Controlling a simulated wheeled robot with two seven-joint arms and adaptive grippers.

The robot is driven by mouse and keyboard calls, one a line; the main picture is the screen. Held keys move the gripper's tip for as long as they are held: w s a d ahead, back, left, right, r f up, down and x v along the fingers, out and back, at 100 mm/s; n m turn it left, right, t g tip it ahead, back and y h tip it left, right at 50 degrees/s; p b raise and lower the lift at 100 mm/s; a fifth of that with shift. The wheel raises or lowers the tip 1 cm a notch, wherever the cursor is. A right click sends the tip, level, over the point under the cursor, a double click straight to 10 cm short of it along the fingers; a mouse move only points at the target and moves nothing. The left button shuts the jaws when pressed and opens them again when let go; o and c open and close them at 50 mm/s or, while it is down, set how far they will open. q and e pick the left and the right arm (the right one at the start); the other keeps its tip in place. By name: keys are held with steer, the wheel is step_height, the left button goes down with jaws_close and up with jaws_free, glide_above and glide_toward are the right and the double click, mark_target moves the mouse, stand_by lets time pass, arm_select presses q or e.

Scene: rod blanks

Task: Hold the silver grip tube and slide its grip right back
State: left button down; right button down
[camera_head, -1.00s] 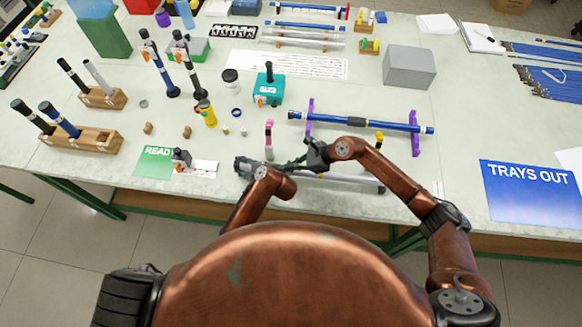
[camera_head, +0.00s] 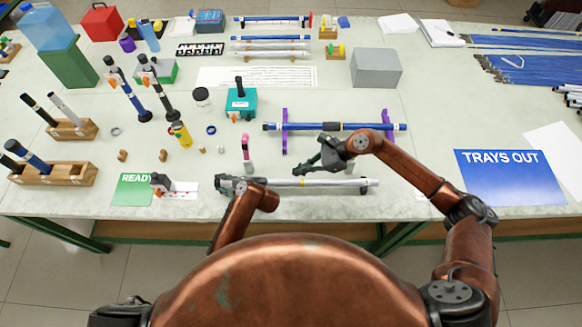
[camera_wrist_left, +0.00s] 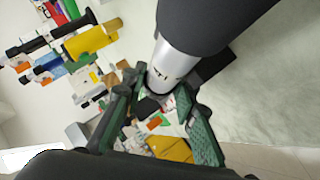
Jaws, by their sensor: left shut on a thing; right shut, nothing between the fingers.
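The silver grip tube (camera_head: 335,184) lies roughly level across the front of the table. A narrow dark band shows near its right end. My left gripper (camera_head: 232,186) is shut around the tube's left end. In the left wrist view the left fingers (camera_wrist_left: 155,110) are at the silver part (camera_wrist_left: 172,66), which bears small dark lettering. A wide dark cylinder, seemingly the grip (camera_wrist_left: 215,22), adjoins that part at the top. My right gripper (camera_head: 304,168) is shut and empty, just above the tube's left half. Fingers hide part of the tube's left end.
Behind the tube, a blue rod (camera_head: 370,127) rests on purple stands (camera_head: 284,130). A pink-topped post (camera_head: 246,150) stands close behind my left gripper. A green READY card (camera_head: 133,188) lies left and a blue TRAYS OUT sheet (camera_head: 510,178) right. Bare table lies right of the tube.

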steer(key=shift+d+r, duration=0.1)
steer(key=shift+r, duration=0.05)
arm_select(q)
steer(key=c, duration=1.5)
jaws_free()
steer(key=shift+o, duration=0.2)
